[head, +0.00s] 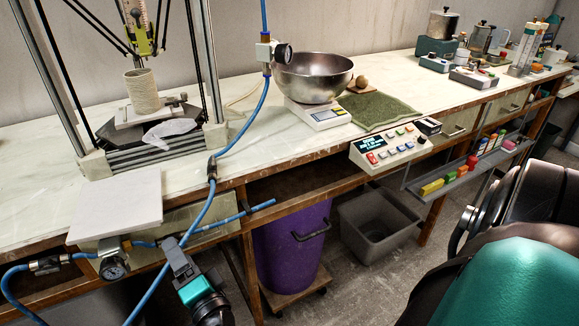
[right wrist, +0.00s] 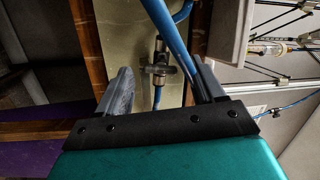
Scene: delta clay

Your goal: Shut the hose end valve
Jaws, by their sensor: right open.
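The hose end valve (right wrist: 160,58) is a small metal fitting on a thin blue hose, seen in the right wrist view in front of a beige panel. A short grey crosspiece lies across it; I cannot tell whether the valve is open or shut. My right gripper (head: 177,254) is open, pointing at the panel below the bench edge. In the right wrist view its grey fingers stand apart on either side of the valve, with no clear contact. In the head view the gripper covers that spot. My left gripper is not in view.
A thicker blue hose (head: 199,217) hangs in front of the panel and crosses close by my right finger. A pressure gauge (head: 113,268) sits left of the gripper, below a pale board (head: 118,205). A purple bin (head: 291,250) and a grey bin (head: 377,224) stand under the bench.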

